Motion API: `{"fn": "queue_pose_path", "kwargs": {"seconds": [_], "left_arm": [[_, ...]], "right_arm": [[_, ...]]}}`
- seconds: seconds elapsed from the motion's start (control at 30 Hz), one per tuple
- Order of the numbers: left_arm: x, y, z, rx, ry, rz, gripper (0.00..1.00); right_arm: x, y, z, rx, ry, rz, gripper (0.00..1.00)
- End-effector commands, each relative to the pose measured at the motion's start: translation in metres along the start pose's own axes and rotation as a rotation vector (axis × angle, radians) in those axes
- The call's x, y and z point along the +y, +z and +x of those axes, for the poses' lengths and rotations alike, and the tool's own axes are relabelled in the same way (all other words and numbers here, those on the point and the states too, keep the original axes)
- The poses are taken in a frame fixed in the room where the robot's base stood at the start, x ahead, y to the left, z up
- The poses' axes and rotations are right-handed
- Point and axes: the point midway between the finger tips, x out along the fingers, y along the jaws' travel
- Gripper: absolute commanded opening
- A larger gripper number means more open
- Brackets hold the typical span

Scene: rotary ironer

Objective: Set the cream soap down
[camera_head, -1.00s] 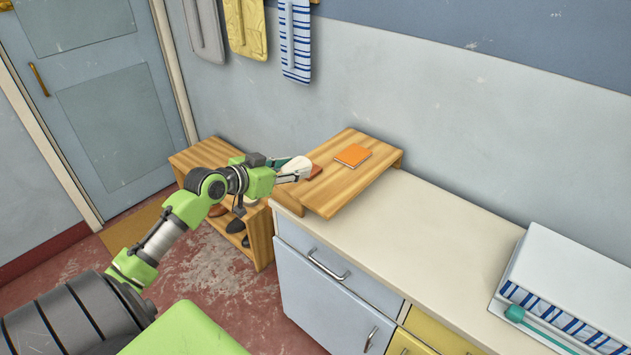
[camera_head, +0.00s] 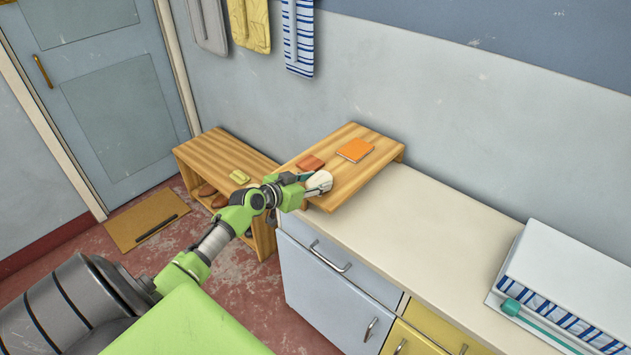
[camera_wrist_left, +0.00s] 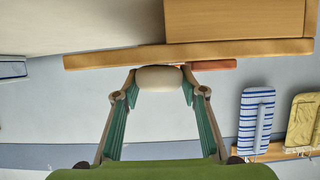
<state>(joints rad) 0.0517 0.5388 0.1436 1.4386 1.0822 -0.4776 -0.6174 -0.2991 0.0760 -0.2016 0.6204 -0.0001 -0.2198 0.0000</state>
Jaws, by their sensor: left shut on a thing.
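The cream soap (camera_head: 320,180) is a pale rounded block at the front edge of a raised wooden board (camera_head: 345,190) on the counter. My left gripper (camera_head: 314,184) is shut on the soap. In the left wrist view the soap (camera_wrist_left: 159,79) sits between the two fingertips (camera_wrist_left: 159,86), right against or very close to the board's face (camera_wrist_left: 100,60). I cannot tell whether it touches the board. My right gripper is not in view.
A reddish-brown block (camera_head: 311,163) and an orange booklet (camera_head: 354,150) lie on the board behind the soap. A wooden shoe rack (camera_head: 215,150) with a yellow item (camera_head: 240,176) stands left. The pale counter (camera_head: 430,220) is clear up to a white striped box (camera_head: 570,265).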

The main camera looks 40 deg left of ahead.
Motion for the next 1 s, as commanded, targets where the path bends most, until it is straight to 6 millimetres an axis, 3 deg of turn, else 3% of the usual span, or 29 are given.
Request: {"fn": "queue_pose_path", "kwargs": {"seconds": [0.13,0.17,0.2,0.23,0.67,1.0], "left_arm": [[0.000,0.003,0.001,0.001,-0.001,0.001,0.16],[0.000,0.003,0.001,0.000,0.000,0.001,0.41],[0.000,0.002,0.001,0.000,0.000,0.001,0.52],[0.000,0.002,0.001,0.000,0.000,0.001,0.55],[0.000,-0.002,-0.002,0.000,-0.001,0.000,0.55],[0.000,0.003,-0.060,-0.003,0.001,0.004,0.55]], "right_arm": [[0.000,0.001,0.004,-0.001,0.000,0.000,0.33],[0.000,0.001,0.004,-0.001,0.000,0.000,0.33],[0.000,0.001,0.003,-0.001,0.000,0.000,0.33],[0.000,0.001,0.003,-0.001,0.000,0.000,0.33],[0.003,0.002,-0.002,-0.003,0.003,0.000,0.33],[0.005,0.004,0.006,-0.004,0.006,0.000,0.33]]}}
